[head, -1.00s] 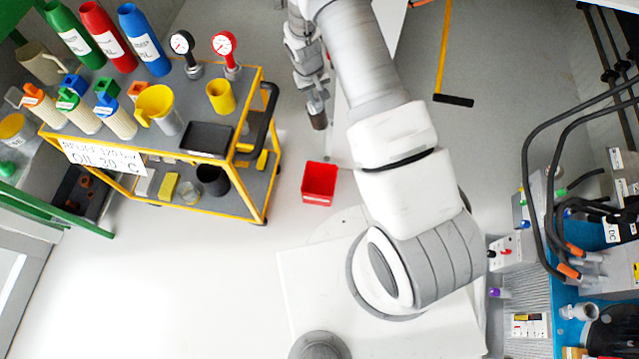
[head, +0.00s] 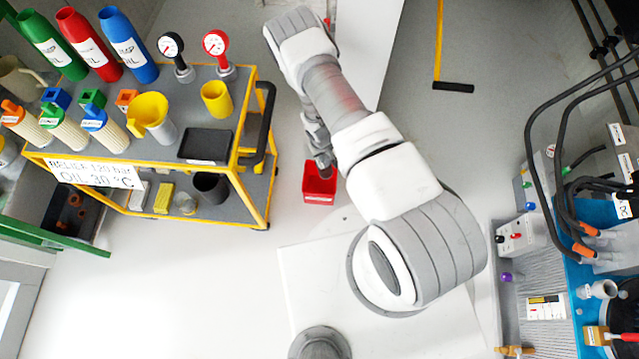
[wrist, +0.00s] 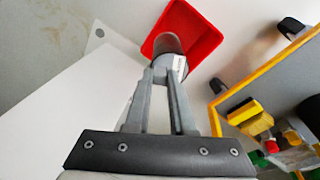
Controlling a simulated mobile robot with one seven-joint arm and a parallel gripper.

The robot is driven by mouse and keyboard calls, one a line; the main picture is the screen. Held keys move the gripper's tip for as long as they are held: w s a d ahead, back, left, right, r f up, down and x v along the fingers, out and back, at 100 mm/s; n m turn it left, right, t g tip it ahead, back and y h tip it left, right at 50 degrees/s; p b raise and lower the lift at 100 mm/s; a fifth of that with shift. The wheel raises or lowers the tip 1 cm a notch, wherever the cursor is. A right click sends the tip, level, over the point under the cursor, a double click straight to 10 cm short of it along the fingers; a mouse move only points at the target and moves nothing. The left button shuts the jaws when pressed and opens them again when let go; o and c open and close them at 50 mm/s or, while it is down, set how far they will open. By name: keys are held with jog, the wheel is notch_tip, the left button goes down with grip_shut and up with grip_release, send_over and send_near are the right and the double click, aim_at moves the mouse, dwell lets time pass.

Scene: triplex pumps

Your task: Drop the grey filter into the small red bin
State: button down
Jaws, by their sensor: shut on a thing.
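The small red bin (head: 319,186) stands on the floor to the right of the yellow cart; it also shows at the top of the wrist view (wrist: 203,42). My gripper (wrist: 165,75) is shut on the grey filter (wrist: 173,62), a short cylinder with a white label. In the wrist view the filter's far end overlaps the bin's opening. In the head view the filter (head: 324,161) shows at the bin's upper edge, partly hidden by my arm. Its height above the bin is hard to tell.
A yellow-framed cart (head: 255,200) stands left of the bin, with bottles, gauges, jugs and several filters on it. A white panel (wrist: 75,100) lies beside the bin in the wrist view. Blue equipment with hoses (head: 600,260) is at the far right.

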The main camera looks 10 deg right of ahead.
aim_at(325, 163)
jog(key=shift+f+b, duration=1.8)
jog(key=shift+f, duration=0.95)
jog(key=c, duration=0.7)
grip_release()
jog(key=r+p, duration=0.2)
jog(key=r, duration=0.3)
jog(key=s+a+r+p, duration=0.1)
jog(key=r+p, duration=0.1)
jog(key=r, duration=0.4)
jog(key=s+a+r+p, duration=0.1)
jog(key=r+p, duration=0.2)
jog(key=r, duration=0.3)
jog(key=shift+s+r, duration=0.1)
jog(key=shift+r, duration=0.05)
